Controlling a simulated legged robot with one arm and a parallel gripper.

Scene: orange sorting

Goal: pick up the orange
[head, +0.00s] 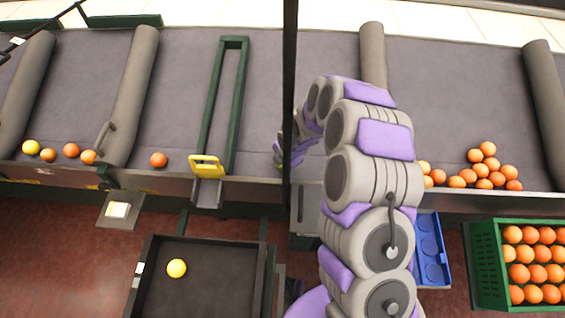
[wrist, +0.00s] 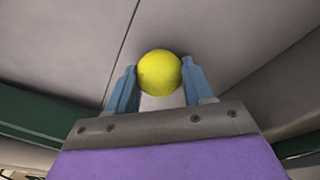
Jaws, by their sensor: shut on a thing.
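My gripper (wrist: 160,82) has its two blue fingers shut on a yellow round fruit (wrist: 159,70) in the wrist view. The fruit sits between the fingertips, over a grey surface. In the head view my gripper (head: 281,154) is a small part at the front of the grey belt, mostly hidden by a dark post and my arm; the held fruit cannot be made out there. Orange fruits lie on the belt, one of them an orange (head: 158,160) left of my gripper. More oranges (head: 489,165) are heaped at the right.
A dark bin (head: 205,245) in front holds one yellow fruit (head: 176,268). A green crate (head: 487,262) full of oranges stands at the right, beside a blue tray (head: 430,250). A green frame with a yellow handle (head: 207,165) and a dark post (head: 289,60) stand near my arm.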

